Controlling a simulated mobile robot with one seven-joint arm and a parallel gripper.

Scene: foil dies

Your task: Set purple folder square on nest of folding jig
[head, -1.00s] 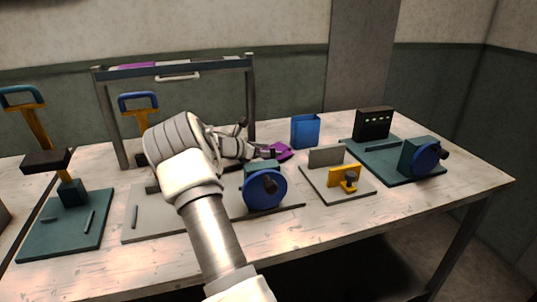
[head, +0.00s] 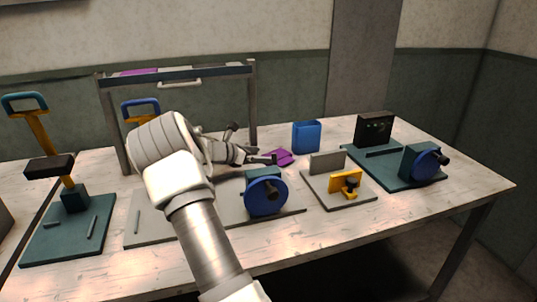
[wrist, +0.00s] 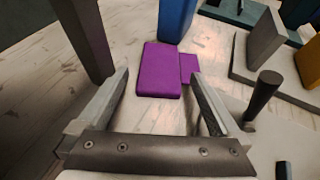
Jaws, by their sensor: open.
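The purple folder (head: 279,157) lies flat on the table in front of the blue box. In the wrist view the folder (wrist: 160,72) is a purple block with a smaller purple tab at its right. My gripper (head: 266,160) is open and empty, low beside the folder. In the wrist view its fingers (wrist: 158,78) point toward the folder, which lies beyond and between the tips. A grey base with an upright plate and yellow clamp (head: 346,184) stands to the right; I cannot tell for sure that it is the folding jig.
A blue open box (head: 306,137) stands just behind the folder. A blue handwheel (head: 266,195) stands in front of my gripper. A dark frame (head: 252,105) rises behind my arm. A teal station (head: 405,167) is at the right, and a lever press (head: 68,200) at the left.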

